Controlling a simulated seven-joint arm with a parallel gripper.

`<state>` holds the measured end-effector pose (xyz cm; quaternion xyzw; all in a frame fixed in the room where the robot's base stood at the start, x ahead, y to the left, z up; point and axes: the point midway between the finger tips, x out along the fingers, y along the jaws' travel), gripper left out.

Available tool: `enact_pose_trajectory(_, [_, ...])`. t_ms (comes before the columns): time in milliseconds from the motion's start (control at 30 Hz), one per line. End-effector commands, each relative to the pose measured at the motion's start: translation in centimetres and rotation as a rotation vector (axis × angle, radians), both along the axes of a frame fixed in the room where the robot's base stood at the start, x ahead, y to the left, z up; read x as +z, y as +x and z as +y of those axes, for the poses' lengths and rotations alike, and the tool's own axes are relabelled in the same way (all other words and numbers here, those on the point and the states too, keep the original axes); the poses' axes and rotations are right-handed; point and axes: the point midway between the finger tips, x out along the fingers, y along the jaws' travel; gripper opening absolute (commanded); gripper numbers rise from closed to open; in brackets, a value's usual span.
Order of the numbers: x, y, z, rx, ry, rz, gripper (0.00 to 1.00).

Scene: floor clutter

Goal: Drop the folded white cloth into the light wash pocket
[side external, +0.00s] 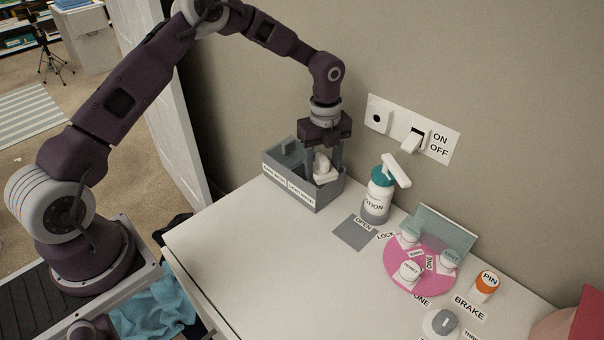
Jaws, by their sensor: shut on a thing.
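A grey two-pocket bin (328,197) stands on the white counter against the wall. Its front carries two small labels; the right one appears to read "light wash", and the left one is too small to read surely. My gripper (323,168) points down over the right pocket, its fingertips low, around the rim level. It is shut on the folded white cloth (322,163), which sits between the fingers at the right pocket's opening. The cloth's lower part and the pocket floor are hidden, so I cannot tell whether the cloth touches the bin.
A lotion pump bottle (379,192) stands close to the bin's right. Farther right are a pink disc (405,278) with white-lidded jars, an orange-topped pin container (486,283) and a wall switch panel (414,130). The counter's front left is clear.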

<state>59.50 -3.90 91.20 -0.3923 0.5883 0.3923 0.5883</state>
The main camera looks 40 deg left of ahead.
Motion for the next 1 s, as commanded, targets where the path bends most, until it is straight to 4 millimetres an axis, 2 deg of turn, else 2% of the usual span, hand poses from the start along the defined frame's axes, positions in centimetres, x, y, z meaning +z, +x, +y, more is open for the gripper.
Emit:
enact_pose_trajectory(233, [-0.2,0.0,0.0,0.000,0.000,0.000,0.15])
enact_pose_trajectory(267, [-0.2,0.0,0.0,0.000,0.000,0.000,0.55])
enact_pose_trajectory(367, [-0.2,0.0,0.0,0.000,0.000,0.000,0.75])
enact_pose_trajectory(400, [-0.2,0.0,0.0,0.000,0.000,0.000,0.79])
enact_pose_trajectory(633, [0.3,0.0,0.0,0.002,0.001,-0.001,0.79])
enact_pose_trajectory(900, [5.5,0.1,0.0,0.000,0.001,-0.003,0.79])
enact_pose_trajectory(1000, [6.6,0.0,0.0,-0.002,0.001,-0.002,0.79])
